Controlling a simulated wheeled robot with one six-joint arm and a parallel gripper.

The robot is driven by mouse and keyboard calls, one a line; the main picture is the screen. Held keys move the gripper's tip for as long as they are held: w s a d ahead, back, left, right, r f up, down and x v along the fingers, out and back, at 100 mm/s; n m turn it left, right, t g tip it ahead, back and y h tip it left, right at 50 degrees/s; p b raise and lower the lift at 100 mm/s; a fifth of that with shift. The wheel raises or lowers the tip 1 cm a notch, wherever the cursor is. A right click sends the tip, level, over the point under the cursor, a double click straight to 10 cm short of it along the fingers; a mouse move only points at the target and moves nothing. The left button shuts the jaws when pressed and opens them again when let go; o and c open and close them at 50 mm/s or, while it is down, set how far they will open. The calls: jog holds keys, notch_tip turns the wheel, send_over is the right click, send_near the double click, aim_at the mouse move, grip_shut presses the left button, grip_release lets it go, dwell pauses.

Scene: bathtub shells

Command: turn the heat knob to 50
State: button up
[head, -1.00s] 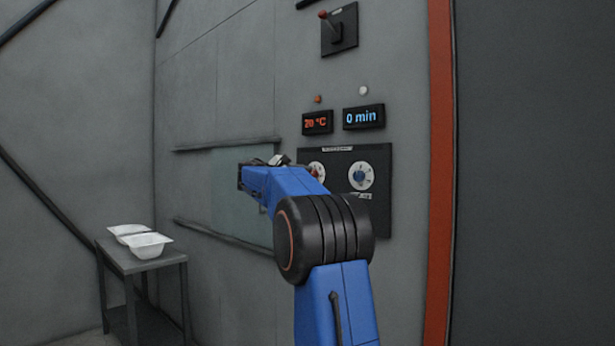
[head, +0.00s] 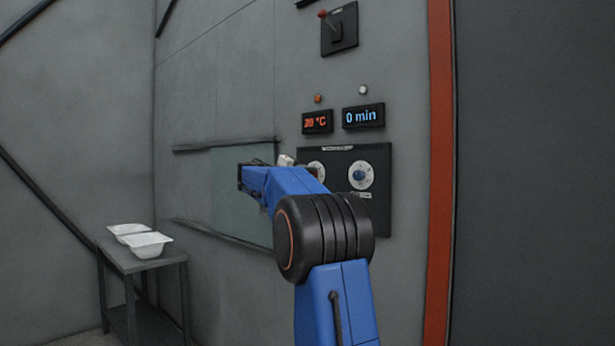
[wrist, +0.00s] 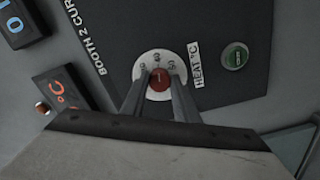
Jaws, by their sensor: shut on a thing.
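The heat knob (wrist: 159,80) is red and sits on a white dial (wrist: 147,62) beside a "HEAT °C" label in the wrist view. My gripper (wrist: 160,88) has its two fingers on either side of the knob, shut on it. In the head view my arm hides the knob, and only part of its white dial (head: 317,168) shows. The red temperature display (head: 317,121) appears to read 20 °C. The knob's exact setting is too small to tell.
A blue knob (head: 359,175) on its own dial sits to the right on the black panel (head: 376,215). The blue display (head: 363,116) reads 0 min. A red-tipped lever (head: 323,14) is above. A green button (wrist: 235,55) shows beyond the label.

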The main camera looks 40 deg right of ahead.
jog(key=m, duration=0.4)
jog(key=shift+f+m, duration=0.2)
jog(key=shift+m, duration=0.1)
jog(key=m, duration=0.4)
jog(key=shift+m, duration=0.3)
jog(key=o, duration=1.1)
jog(key=shift+c, duration=0.2)
jog(key=shift+a, duration=0.1)
jog(key=s+a, duration=0.1)
jog(key=a, duration=1.6)
